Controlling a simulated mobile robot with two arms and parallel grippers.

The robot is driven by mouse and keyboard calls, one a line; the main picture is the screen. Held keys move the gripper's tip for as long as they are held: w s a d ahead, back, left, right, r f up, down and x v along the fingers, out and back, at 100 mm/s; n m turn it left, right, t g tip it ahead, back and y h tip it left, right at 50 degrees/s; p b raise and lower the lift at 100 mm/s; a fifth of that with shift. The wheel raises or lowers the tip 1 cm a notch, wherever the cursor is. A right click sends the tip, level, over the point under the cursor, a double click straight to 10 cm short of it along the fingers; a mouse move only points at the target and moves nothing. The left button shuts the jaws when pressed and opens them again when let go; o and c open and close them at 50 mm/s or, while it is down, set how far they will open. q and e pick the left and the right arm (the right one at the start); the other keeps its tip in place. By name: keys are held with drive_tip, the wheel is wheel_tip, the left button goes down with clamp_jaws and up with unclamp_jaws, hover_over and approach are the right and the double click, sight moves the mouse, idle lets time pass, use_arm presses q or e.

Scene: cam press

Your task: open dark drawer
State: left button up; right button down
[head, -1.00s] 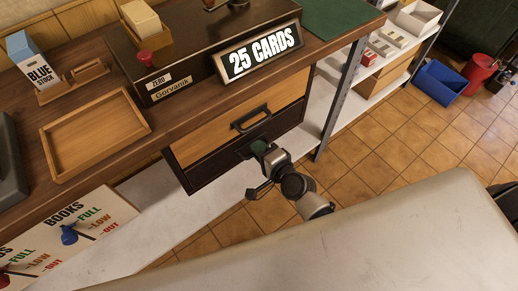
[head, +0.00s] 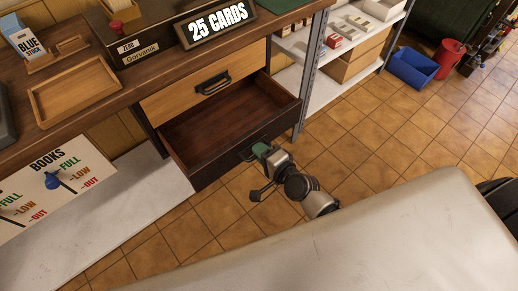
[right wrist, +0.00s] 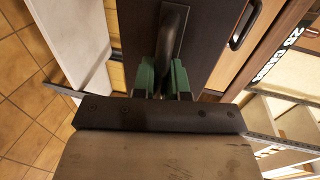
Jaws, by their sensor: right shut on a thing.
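The dark drawer (head: 222,122) is pulled out below the counter and its brown inside is bare. Its dark front (right wrist: 208,50) fills the upper middle of the right wrist view. My right gripper (head: 258,152) is at the front of the drawer, with its green fingers shut on the drawer's handle (right wrist: 174,38). In the right wrist view the green fingers (right wrist: 163,80) stand on both sides of the handle. My left gripper is not in view.
A light wooden drawer (head: 200,85) above is closed. The counter holds a tray (head: 75,92) and a "25 CARDS" sign (head: 216,22). A metal shelf post (head: 306,80) stands right of the drawer. A blue bin (head: 413,68) is on the tiled floor.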

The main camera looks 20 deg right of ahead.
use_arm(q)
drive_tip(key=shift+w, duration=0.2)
use_arm(e)
drive_tip(key=shift+s, duration=0.1)
drive_tip(key=c, duration=1.2)
unclamp_jaws()
drive_tip(key=shift+o, duration=0.2)
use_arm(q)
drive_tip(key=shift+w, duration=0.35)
use_arm(e)
drive_tip(key=v, duration=1)
drive_tip(key=shift+s+d, duration=0.15)
drive_tip(key=shift+s, duration=0.15)
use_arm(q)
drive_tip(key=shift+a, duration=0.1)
use_arm(e)
drive_tip(key=shift+r, duration=0.1)
